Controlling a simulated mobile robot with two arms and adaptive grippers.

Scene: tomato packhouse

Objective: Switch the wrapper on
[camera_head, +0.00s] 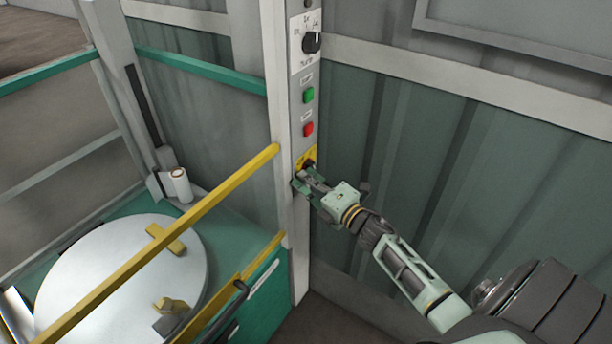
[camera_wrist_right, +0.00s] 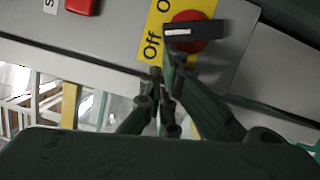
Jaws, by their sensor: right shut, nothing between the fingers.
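The wrapper's control post (camera_head: 297,230) stands upright in the middle of the head view. Low on it is a yellow plate (camera_head: 306,156) with a rotary switch. In the right wrist view the switch is a red disc (camera_wrist_right: 190,45) with a black handle (camera_wrist_right: 205,30) on a yellow plate (camera_wrist_right: 153,33) reading "Off"; a second word is cut off. The handle's white mark points left in that view; I cannot tell its setting for sure. My right gripper (camera_head: 304,179) is shut and empty, its fingertips (camera_wrist_right: 162,88) close by the switch; contact is unclear. My left gripper is not in view.
Above the switch are a red button (camera_head: 308,129), a green button (camera_head: 309,95) and a black selector knob (camera_head: 311,42). Left stand the turntable (camera_head: 110,270), a yellow rail (camera_head: 190,218) and a mast (camera_head: 118,80) with a roll (camera_head: 181,186). A ribbed wall (camera_head: 450,150) is behind.

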